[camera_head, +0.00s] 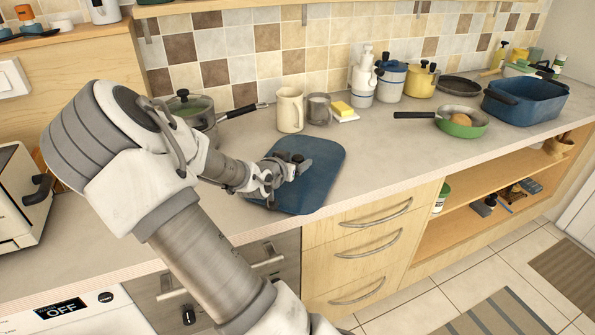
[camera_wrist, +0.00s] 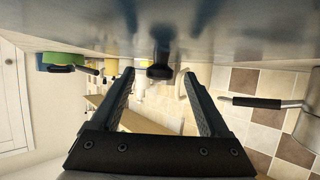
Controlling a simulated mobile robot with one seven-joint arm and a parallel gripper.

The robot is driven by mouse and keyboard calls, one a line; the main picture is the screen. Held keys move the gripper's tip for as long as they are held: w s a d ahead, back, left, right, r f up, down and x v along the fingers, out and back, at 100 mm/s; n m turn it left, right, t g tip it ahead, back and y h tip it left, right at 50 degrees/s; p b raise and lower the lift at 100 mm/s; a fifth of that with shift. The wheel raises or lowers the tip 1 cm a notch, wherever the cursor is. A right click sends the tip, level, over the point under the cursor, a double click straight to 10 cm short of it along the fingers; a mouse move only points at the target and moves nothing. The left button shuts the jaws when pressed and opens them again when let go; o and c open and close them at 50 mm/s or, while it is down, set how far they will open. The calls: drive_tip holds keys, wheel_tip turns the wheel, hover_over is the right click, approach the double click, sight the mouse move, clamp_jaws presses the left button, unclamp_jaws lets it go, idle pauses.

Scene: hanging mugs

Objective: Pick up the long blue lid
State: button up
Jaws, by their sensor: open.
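The long blue lid (camera_head: 322,152) lies flat on the counter near its front edge. In the wrist view its glossy blue surface (camera_wrist: 245,38) fills the top. A black knob (camera_wrist: 160,67) stands out from it. My gripper (camera_head: 291,169) is over the lid, low and close to its surface. In the wrist view my gripper (camera_wrist: 158,77) is open, with one finger on each side of the knob and visible gaps between. The arm hides part of the lid's left side in the head view.
A cream pitcher (camera_head: 290,110), a glass (camera_head: 318,109) and a yellow sponge (camera_head: 343,108) stand behind the lid. A lidded pot (camera_head: 195,112) is behind my arm. A green pan (camera_head: 461,124) and a blue roasting pan (camera_head: 525,101) are farther right. The counter right of the lid is clear.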

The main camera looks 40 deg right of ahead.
drive_tip(key=shift+w+d, duration=0.1)
clamp_jaws()
idle(0.4)
